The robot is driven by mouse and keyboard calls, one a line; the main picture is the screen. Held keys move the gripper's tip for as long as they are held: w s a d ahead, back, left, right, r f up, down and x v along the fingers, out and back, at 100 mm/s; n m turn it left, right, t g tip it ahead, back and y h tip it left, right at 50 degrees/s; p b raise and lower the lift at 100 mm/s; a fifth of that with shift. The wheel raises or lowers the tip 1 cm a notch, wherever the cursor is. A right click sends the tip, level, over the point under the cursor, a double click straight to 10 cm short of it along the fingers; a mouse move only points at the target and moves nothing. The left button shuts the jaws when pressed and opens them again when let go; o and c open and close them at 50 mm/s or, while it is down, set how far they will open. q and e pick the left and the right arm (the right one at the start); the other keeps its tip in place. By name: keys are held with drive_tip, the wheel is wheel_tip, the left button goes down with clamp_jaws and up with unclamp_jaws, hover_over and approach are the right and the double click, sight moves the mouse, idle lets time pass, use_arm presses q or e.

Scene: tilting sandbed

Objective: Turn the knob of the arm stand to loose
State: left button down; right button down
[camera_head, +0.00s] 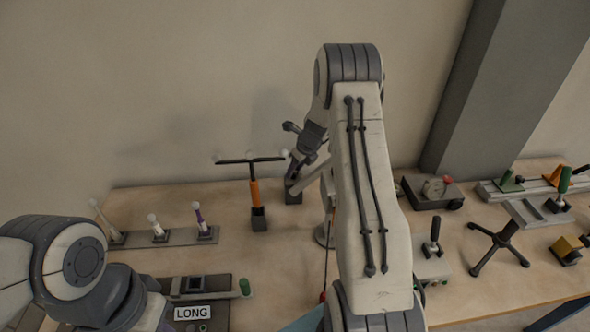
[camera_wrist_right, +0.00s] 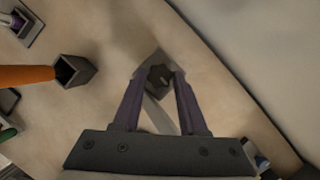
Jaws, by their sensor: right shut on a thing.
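The dark lobed knob (camera_wrist_right: 160,76) sits between the fingertips of my right gripper (camera_wrist_right: 160,80) in the right wrist view. The gripper is shut on it, with a finger on each side. A grey plate and a pale bar of the arm stand (camera_wrist_right: 156,112) show behind and below the knob. In the head view my right gripper (camera_head: 297,170) points down at the back of the table, over a small dark block (camera_head: 293,194). My arm hides much of the stand there. No loose or tight marking is readable. My left gripper is out of view.
An orange post with a black crossbar (camera_head: 255,187) stands close left of my right gripper. A rack with white and purple pegs (camera_head: 165,238) is farther left. A gauge box (camera_head: 432,191) and a black-legged stand (camera_head: 500,243) are to the right. The wall is close behind.

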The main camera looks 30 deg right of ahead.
drive_tip(key=shift+d+n+y, duration=0.15)
drive_tip(key=shift+n+y, duration=0.25)
drive_tip(key=shift+n, duration=0.8)
drive_tip(key=n+y, duration=0.1)
drive_tip(key=n, duration=0.1)
drive_tip(key=shift+w+n+g, duration=0.1)
drive_tip(key=shift+n+g, duration=0.2)
drive_tip(key=n+g, duration=0.1)
drive_tip(key=n, duration=0.1)
drive_tip(key=n+y+p, duration=0.1)
drive_tip(key=n, duration=0.2)
drive_tip(key=shift+w+d+n+g, duration=0.2)
drive_tip(key=shift+n+g, duration=0.1)
drive_tip(key=shift+g, duration=0.1)
drive_tip(key=n, duration=0.2)
drive_tip(key=n+g, duration=0.1)
drive_tip(key=n, duration=0.1)
drive_tip(key=shift+w+g+y, duration=0.15)
drive_tip(key=shift+g+y, duration=0.15)
drive_tip(key=n, duration=0.2)
drive_tip(key=n+g+b, duration=0.1)
drive_tip(key=n, duration=0.1)
drive_tip(key=shift+w+g, duration=0.15)
drive_tip(key=shift+g, duration=0.15)
drive_tip(key=shift+n, duration=0.4)
drive_tip(key=shift+c, duration=2.3)
unclamp_jaws()
